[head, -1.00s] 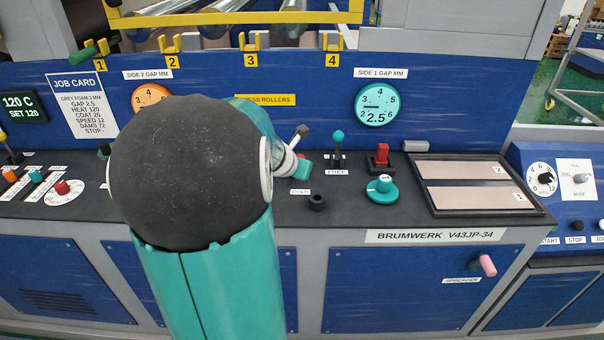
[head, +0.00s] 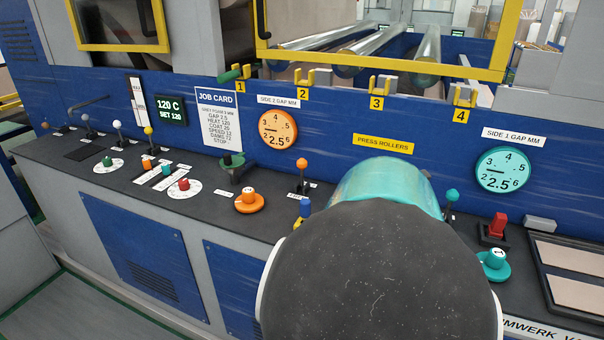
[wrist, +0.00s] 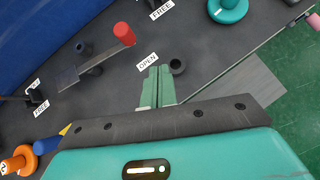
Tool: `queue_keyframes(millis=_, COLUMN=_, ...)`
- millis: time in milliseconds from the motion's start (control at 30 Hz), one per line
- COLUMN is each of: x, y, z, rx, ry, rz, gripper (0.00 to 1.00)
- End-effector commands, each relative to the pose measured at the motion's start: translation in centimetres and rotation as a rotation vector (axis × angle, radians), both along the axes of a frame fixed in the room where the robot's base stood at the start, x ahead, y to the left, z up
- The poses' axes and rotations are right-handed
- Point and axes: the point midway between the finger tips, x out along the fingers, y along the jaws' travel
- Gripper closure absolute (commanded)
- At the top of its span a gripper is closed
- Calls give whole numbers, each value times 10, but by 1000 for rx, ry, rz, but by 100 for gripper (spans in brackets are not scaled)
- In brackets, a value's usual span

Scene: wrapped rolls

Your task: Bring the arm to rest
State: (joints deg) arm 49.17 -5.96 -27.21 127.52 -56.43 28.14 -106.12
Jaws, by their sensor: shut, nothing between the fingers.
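My gripper (wrist: 157,86) shows in the wrist view with its two pale green fingers together and nothing between them. It is over the dark console top, beside the OPEN label (wrist: 148,62) and a small black socket (wrist: 177,66). I cannot tell whether the fingertips touch the console. In the head view my arm's large black joint and teal link fill the lower right middle and hide the gripper. A red-capped lever (wrist: 124,34) stands up and left of the fingers in the wrist view.
The console has an orange knob (head: 249,201), a teal knob (head: 493,262), a red switch (head: 497,227) and several levers. Both gap dials, orange (head: 278,131) and teal (head: 503,171), read 2.5. Yellow-framed rollers (head: 365,50) lie behind. Green floor (wrist: 285,85) shows past the console edge.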

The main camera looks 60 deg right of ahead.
Motion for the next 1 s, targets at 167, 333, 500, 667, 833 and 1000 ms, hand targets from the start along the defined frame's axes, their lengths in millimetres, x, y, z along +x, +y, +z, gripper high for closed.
queue_keyframes(millis=167, x=0, y=0, z=0, rx=0, ry=0, rz=0, gripper=100)
queue_keyframes(millis=333, x=27, y=12, z=3, rx=-7, ry=-90, rz=-25, gripper=100)
queue_keyframes(millis=500, x=109, y=66, z=13, rx=14, ry=-395, rz=-132, gripper=100)
queue_keyframes(millis=667, x=185, y=148, z=22, rx=126, ry=-710, rz=-287, gripper=100)
queue_keyframes(millis=833, x=237, y=254, z=29, rx=321, ry=-963, rz=-487, gripper=100)
queue_keyframes(millis=1000, x=255, y=369, z=35, rx=559, ry=-1098, rz=-732, gripper=100)
